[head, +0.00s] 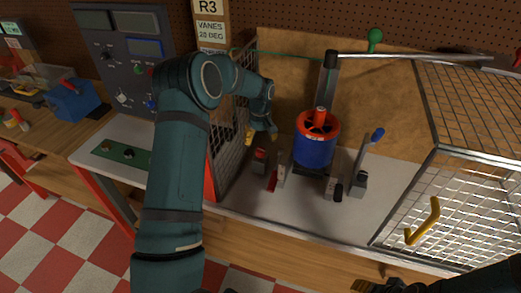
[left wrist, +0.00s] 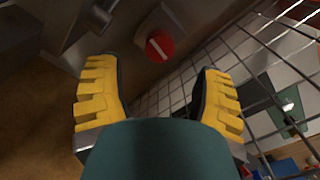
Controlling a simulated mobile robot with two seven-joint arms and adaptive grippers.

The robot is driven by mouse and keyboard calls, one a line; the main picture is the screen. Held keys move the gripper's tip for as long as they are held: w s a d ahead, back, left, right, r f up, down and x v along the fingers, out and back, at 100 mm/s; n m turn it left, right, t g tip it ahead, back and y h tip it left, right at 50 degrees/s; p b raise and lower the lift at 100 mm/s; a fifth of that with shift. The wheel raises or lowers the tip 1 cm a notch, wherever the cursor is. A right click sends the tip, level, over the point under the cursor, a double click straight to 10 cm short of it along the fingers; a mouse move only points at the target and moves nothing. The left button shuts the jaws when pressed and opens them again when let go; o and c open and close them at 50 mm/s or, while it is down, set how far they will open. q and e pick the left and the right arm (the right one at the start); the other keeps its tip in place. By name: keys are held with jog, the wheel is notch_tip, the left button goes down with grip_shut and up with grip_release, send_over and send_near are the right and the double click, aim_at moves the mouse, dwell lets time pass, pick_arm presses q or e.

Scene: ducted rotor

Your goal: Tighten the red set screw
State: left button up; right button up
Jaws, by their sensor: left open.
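The red set screw (left wrist: 160,46) is a round red head with a pale slot, set in a grey block, in the left wrist view. In the head view it shows as a small red spot (head: 260,155) on a dark grey block left of the rotor. My left gripper (head: 261,134) is just above and behind that block. In the left wrist view its yellow fingers (left wrist: 155,72) are spread, with nothing between them. The screw lies beyond the fingertips, apart from them. Part of my right gripper (head: 366,286) shows at the bottom edge; its jaws are not clear.
The blue ducted rotor (head: 315,148) with an orange rim stands right of the screw block. A blue-handled clamp (head: 370,152) is beside it. A wire mesh panel (head: 230,125) stands close left of my left gripper. An open mesh guard (head: 455,200) with a yellow handle is at right.

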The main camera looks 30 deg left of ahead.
aim_at(260, 149)
pick_arm(q)
notch_tip(260, 149, down, 6)
jog(key=shift+r, duration=0.1)
dwell(0.4)
grip_shut()
